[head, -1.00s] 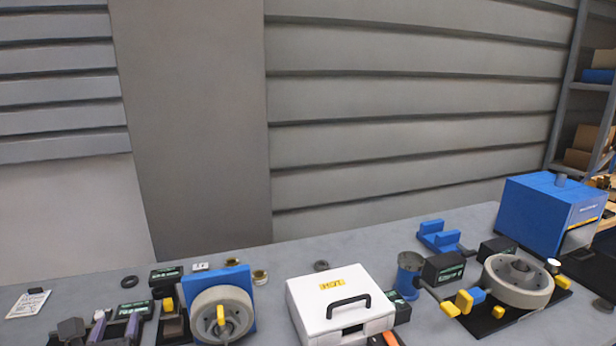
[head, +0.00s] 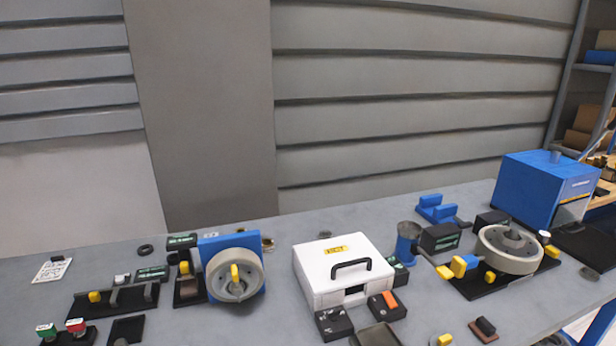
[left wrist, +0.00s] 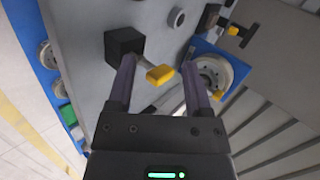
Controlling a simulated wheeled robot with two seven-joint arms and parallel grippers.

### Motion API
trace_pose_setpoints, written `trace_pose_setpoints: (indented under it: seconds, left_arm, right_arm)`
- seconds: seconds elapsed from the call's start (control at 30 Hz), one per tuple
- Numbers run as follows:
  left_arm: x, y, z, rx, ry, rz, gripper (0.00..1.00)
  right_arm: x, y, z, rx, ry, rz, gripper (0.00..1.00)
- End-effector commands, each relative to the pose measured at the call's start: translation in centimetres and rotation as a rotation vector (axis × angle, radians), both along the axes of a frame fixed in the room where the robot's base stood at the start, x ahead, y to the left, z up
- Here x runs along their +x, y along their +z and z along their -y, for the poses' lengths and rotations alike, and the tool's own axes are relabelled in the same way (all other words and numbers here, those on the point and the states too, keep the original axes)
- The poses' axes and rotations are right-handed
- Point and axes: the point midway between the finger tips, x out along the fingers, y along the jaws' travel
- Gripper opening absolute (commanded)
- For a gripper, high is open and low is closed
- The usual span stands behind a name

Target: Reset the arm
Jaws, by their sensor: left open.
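My left gripper (left wrist: 158,66) shows in the left wrist view with its two purple-grey fingers spread apart and nothing held. A yellow-tipped lever (left wrist: 160,75) on a black box (left wrist: 124,45) appears between the fingertips; the picture does not show how far beyond them it lies. A grey wheel on a blue plate (left wrist: 226,60) is to the right of the fingers. In the head view neither gripper shows. There, a black base with levers and a yellow knob (head: 94,297) lies at the left of the bench.
A white case (head: 318,280) stands mid-bench, with a blue-backed wheel (head: 234,274) to its left. A flat grey wheel (head: 508,250), a blue cup (head: 407,246) and a blue machine (head: 545,200) stand at right. Red and green buttons (head: 62,331) are at front left.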

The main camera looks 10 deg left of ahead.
Motion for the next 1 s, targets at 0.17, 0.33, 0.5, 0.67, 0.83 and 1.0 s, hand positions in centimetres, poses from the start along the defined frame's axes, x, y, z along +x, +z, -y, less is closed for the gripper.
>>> trace_pose_setpoints:
  seconds: [0.17, 0.33, 0.5, 0.67, 0.83, 1.0]
  left_arm:
    - [-3.9, -1.3, 5.1, -0.383, 0.222, -0.043, 0.65]
    - [-7.6, -1.2, 10.1, -0.707, 0.444, -0.129, 0.65]
    - [-9.3, -4.0, 12.8, -0.854, 0.577, -0.212, 0.65]
    - [-9.1, -10.5, 12.8, -0.837, 0.583, -0.241, 0.65]
    - [-10.2, -18.3, 12.6, -0.819, 0.591, -0.278, 0.65]
    - [-13.9, -28.0, 12.0, -0.790, 0.603, -0.332, 0.65]
  right_arm:
    - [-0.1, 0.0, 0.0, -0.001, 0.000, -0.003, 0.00]
    - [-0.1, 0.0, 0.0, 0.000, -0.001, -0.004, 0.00]
    - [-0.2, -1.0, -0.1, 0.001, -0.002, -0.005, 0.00]
    - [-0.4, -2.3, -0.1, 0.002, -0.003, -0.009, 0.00]
    - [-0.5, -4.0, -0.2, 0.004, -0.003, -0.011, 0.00]
    - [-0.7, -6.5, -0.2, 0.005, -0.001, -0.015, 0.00]
